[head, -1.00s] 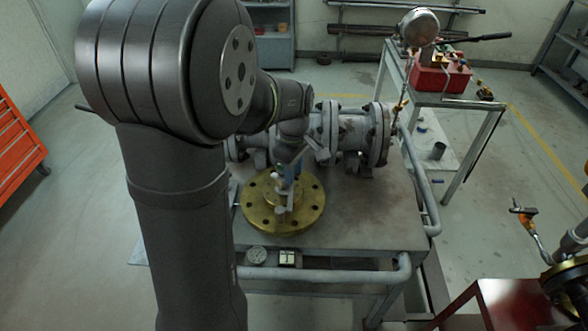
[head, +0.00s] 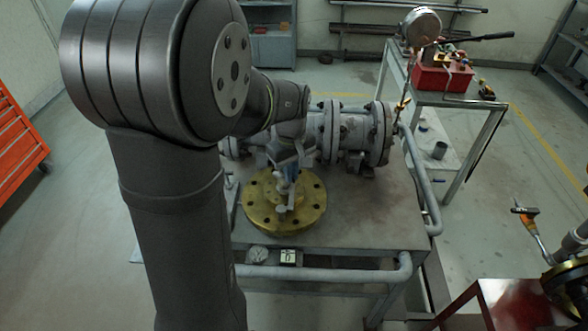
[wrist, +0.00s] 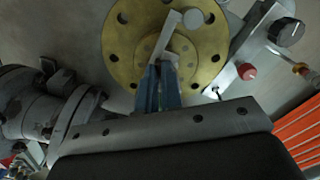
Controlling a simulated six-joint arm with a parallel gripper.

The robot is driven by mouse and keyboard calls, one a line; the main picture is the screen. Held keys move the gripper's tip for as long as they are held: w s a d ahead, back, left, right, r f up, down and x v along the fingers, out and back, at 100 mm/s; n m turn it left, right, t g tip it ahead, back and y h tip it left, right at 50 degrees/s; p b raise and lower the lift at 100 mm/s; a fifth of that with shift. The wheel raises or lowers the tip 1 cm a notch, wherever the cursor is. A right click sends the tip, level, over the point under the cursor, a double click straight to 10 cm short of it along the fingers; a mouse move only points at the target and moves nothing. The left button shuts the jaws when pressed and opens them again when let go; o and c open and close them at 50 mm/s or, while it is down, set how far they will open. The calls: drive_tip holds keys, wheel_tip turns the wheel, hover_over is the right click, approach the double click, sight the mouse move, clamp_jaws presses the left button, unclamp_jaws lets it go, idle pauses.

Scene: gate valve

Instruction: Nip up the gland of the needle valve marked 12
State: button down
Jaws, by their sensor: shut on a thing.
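A brass flange (head: 257,212) with bolt holes lies flat on the steel bench, and a pale metal fitting (head: 283,187) stands up at its middle. My gripper (head: 290,170) is over the flange from behind, partly hidden by my wrist. In the wrist view the blue fingers of my gripper (wrist: 161,68) are shut on a light grey metal bar (wrist: 169,34) above the hub. I cannot tell whether the bar is a tool or part of the fitting. A round grey disc (wrist: 192,18) shows beside it. No number 12 is readable.
A grey flanged pipe valve (head: 345,135) lies behind the brass flange. In the wrist view a metal block with a red cap (wrist: 247,71) and black knob (wrist: 286,33) lies right.

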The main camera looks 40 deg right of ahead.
drive_tip(key=shift+a+m, duration=0.2)
drive_tip(key=shift+m, duration=0.4)
drive_tip(key=c, duration=1.6)
unclamp_jaws()
wheel_tip(320, 180, up, 17)
drive_tip(key=shift+r, duration=0.2)
drive_tip(key=shift+f, duration=0.1)
